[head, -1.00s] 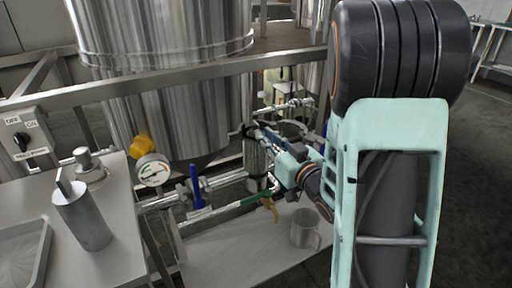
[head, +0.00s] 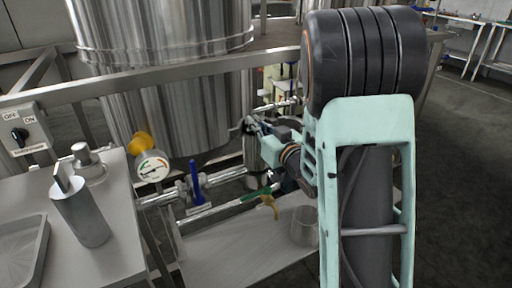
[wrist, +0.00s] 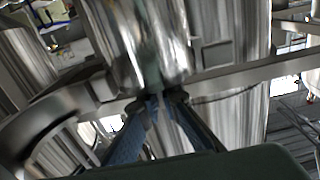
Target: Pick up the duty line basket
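I cannot tell with certainty which thing is the duty line basket. My gripper (head: 250,126) is at the top of a vertical metal pipe body (head: 250,160) in the pipework right of the big tank. In the wrist view my two blue fingers (wrist: 158,101) converge toward a shiny metal cylinder (wrist: 145,40). A narrow gap shows between them; whether they hold anything is unclear. A metal cylinder with an upright bar (head: 80,212) stands on the left table, beside a round knobbed metal piece (head: 88,165).
The big steel tank (head: 165,80) and a horizontal rail (head: 150,85) stand close to my arm. A clear jug (head: 303,228) stands on the low shelf (head: 235,255). A tray (head: 22,255) lies left.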

